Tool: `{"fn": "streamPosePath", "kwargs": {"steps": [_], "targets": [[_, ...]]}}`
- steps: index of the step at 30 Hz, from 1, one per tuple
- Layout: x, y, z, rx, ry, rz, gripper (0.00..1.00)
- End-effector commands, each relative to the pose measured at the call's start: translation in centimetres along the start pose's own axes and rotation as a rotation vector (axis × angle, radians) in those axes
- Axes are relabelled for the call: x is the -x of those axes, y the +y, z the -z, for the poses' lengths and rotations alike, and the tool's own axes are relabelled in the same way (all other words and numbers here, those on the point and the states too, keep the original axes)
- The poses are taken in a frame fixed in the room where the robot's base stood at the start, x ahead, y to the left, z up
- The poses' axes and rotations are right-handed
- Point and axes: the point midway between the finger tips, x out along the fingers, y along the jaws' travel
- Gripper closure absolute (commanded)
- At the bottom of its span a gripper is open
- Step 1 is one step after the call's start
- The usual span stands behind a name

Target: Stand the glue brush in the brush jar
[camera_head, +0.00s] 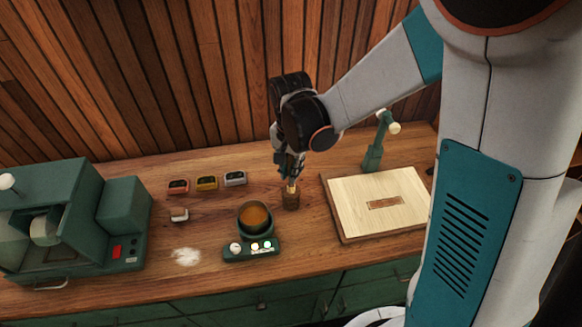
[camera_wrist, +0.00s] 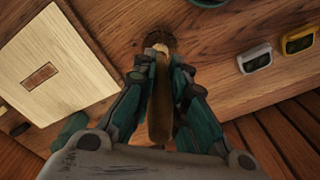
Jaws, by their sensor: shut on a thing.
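My gripper (camera_head: 291,172) points down above the bench, between the glue pot and the pale board. It is shut on the glue brush, whose wooden handle (camera_wrist: 160,103) shows between the fingers in the wrist view. The brush (camera_head: 292,186) looks about upright in the head view.
The glue pot (camera_head: 254,216) on its green heater (camera_head: 250,250) stands just left of the jar. The pale board (camera_head: 368,210) lies to the right with a green clamp stand (camera_head: 375,150) behind. Several small coloured boxes (camera_head: 206,183) and a green machine (camera_head: 125,215) stand left.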

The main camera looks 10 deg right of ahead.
Motion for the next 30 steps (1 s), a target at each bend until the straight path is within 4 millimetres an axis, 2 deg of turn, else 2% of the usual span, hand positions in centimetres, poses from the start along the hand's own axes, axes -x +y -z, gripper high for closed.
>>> {"fn": "streamPosePath", "kwargs": {"steps": [1,15,28,29,30], "targets": [[-0.7,0.0,0.0,0.0,0.0,0.0,1.0],[-3.8,0.0,0.0,0.0,0.0,0.0,1.0],[-4.2,0.0,0.0,0.0,0.0,0.0,1.0],[-4.2,0.0,0.0,0.0,0.0,0.0,0.8],[-4.2,0.0,0.0,0.0,0.0,0.0,0.71]]}}
